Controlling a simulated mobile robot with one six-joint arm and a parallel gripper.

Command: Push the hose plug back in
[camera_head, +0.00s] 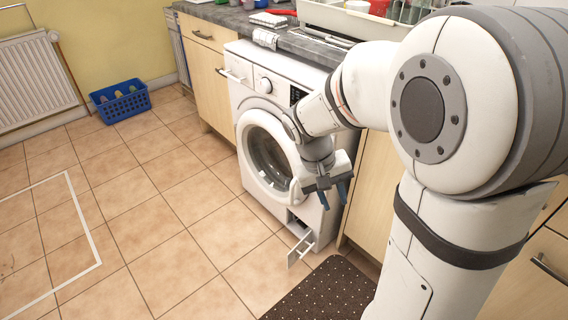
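The white washing machine (262,200) stands under the counter with its round door (262,150) shut. At its lower right a small service flap (301,247) hangs open in front of a dark recess (294,221). I cannot make out the hose plug; the recess is small and dark in this view. My gripper (337,205) points downward in front of the lower right of the machine, above and to the right of the flap. Its two bluish fingers are apart with nothing visible between them, and it appears clear of the flap.
A dark dotted mat (325,292) lies on the tiled floor just in front of the machine. A blue basket (122,101) stands by the far wall near a radiator (36,82). White lines mark the floor at left. Wooden cabinets (210,80) flank the machine. The middle floor is clear.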

